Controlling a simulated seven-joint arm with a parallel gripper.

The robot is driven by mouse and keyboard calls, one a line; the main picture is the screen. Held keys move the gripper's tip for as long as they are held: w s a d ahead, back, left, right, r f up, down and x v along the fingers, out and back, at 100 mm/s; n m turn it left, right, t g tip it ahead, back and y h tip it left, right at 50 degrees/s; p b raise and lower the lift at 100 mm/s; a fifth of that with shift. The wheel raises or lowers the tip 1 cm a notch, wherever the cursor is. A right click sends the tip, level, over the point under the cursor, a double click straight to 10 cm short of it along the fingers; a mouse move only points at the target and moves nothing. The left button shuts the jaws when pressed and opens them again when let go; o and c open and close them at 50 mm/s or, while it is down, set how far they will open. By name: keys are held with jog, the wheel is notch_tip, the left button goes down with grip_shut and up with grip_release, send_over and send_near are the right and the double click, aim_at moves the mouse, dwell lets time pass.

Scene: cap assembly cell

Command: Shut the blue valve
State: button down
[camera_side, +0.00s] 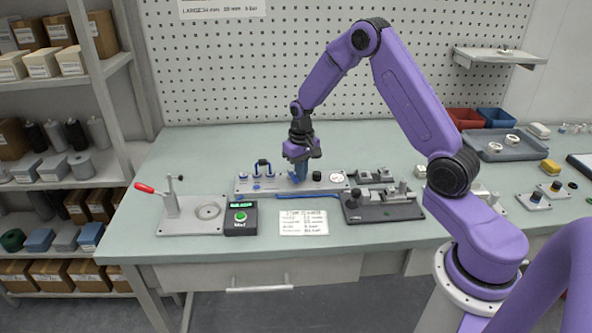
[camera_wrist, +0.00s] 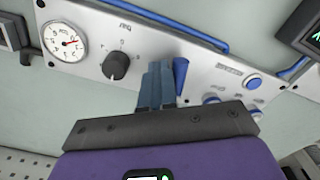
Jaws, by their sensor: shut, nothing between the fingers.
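The blue valve's lever (camera_wrist: 181,72) shows in the wrist view as a narrow blue handle on the light grey panel (camera_wrist: 205,72). It lies roughly across the panel's length, and its lower part is partly hidden by my fingers. My gripper (camera_wrist: 158,68) is shut and empty, its blue-grey fingers just left of the lever in this view. I cannot tell whether they touch it. In the side view my gripper (camera_side: 299,178) points down over the middle of the panel (camera_side: 270,186), and the valve cannot be made out clearly behind the fingers.
A black knob (camera_wrist: 116,66) and a dial gauge (camera_wrist: 64,42) sit on one side of the lever, blue buttons (camera_wrist: 254,82) on the other. A clamp fixture (camera_side: 180,213), a control box (camera_side: 241,217) and a dark fixture (camera_side: 380,208) stand nearby.

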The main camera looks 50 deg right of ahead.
aim_at(300, 185)
jog(key=shift+a, duration=0.4)
jog(key=shift+s, duration=0.2)
notch_tip(300, 185, up, 7)
dwell(0.7)
jog(key=shift+a, duration=0.15)
